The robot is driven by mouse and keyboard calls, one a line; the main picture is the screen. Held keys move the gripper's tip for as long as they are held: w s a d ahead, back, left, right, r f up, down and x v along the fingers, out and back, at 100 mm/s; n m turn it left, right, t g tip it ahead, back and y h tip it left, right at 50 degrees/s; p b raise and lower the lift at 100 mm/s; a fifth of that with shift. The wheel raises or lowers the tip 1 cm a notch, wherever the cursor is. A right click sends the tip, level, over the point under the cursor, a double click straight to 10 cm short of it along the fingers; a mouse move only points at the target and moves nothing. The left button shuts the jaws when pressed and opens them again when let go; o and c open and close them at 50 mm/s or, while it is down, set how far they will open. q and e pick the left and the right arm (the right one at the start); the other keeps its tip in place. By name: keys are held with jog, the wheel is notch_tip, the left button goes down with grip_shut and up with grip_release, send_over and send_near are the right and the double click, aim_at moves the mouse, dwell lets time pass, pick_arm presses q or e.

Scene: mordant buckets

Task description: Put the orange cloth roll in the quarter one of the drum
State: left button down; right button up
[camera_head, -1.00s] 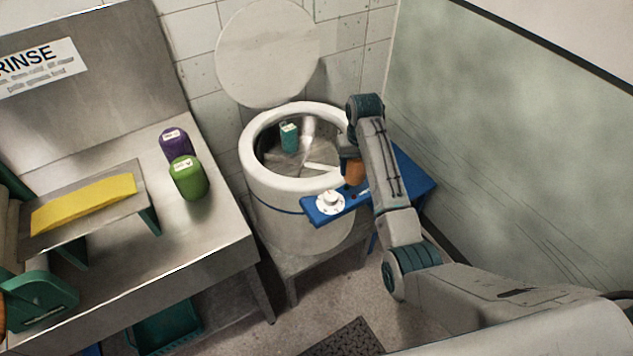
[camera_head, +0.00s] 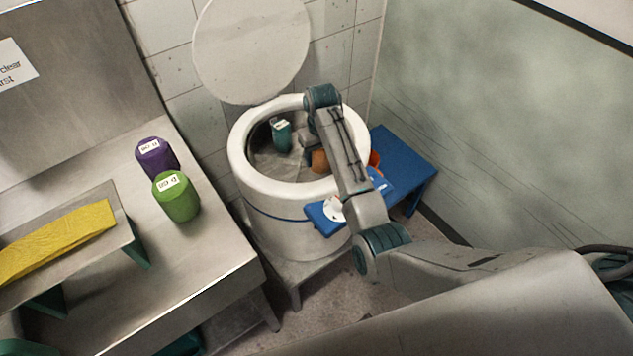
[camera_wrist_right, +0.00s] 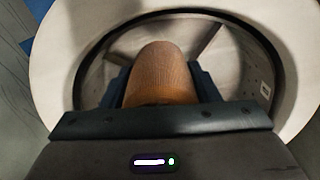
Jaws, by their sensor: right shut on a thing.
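The orange cloth roll (camera_wrist_right: 160,75) is between the fingers of my right gripper (camera_wrist_right: 160,82) in the right wrist view. In the head view the orange cloth roll (camera_head: 319,161) shows just left of my right arm, over the right part of the drum opening. My right gripper is shut on it; the arm hides most of the gripper in the head view. The white drum (camera_head: 240,160) is open and its inside is split by dividers, which also show in the wrist view (camera_wrist_right: 207,45). A teal roll (camera_head: 282,136) stands inside at the back. I cannot read any quarter numbers.
The round lid (camera_head: 250,50) is raised behind the drum.

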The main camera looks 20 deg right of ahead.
aim_at(320, 174)
notch_tip(320, 174, down, 4)
jog(key=shift+f+p, duration=0.2)
jog(key=shift+p, duration=0.25)
notch_tip(320, 174, down, 4)
jog(key=shift+p, duration=0.35)
jog(key=shift+f, duration=0.4)
jog(key=shift+f, duration=0.1)
jog(key=o, duration=1.1)
jog(key=shift+o, duration=0.2)
notch_tip(320, 174, up, 12)
jog(key=shift+r+b, duration=0.1)
jog(key=shift+b, duration=0.8)
